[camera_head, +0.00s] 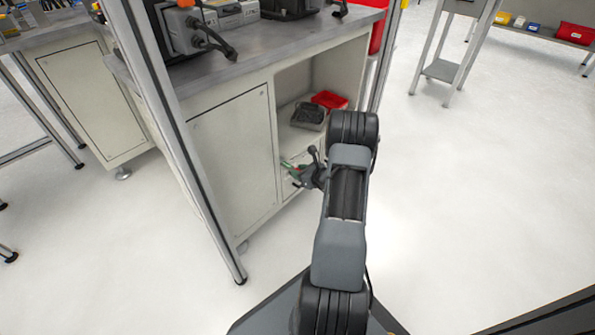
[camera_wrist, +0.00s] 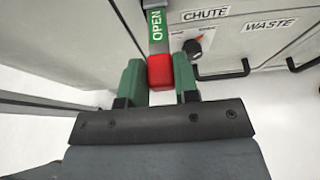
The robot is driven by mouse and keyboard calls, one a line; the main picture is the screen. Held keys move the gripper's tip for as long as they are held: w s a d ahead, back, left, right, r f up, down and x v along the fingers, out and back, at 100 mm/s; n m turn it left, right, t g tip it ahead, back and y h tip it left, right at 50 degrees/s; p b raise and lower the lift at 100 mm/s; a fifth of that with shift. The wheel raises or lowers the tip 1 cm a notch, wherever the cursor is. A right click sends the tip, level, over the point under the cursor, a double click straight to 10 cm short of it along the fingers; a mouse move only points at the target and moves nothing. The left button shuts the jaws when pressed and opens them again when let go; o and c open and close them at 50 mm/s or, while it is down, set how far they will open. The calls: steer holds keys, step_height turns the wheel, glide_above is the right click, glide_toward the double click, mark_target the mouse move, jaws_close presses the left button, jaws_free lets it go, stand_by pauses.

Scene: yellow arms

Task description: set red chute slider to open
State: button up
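The red chute slider (camera_wrist: 160,72) is a red block at the lower end of the visible grey strip in the wrist view. A green OPEN label (camera_wrist: 156,24) is on the strip above it, apart from the block. My gripper (camera_wrist: 161,78) is open, with one green finger on each side of the red block. Narrow gaps seem to show beside the block; whether a finger touches it I cannot tell. In the head view my gripper (camera_head: 292,174) is at the cabinet front, and the slider is hidden there.
A dark knob (camera_wrist: 192,48) is right of the slider, under a CHUTE label (camera_wrist: 205,14). Black handles, one (camera_wrist: 222,72) near the knob, stick out from the panels, and a WASTE label (camera_wrist: 270,25) is farther right. A metal post (camera_head: 185,150) stands left of my arm.

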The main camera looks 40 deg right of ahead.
steer(key=shift+o, duration=0.8)
steer(key=shift+s+d, duration=0.15)
steer(key=shift+s, duration=0.05)
steer(key=shift+o, duration=1.4)
steer(key=shift+w, duration=0.15)
steer(key=p+v, duration=0.4)
steer(key=v, duration=0.9)
steer(key=shift+s+p, duration=0.3)
steer(key=shift+s, duration=0.1)
steer(key=shift+r, duration=0.1)
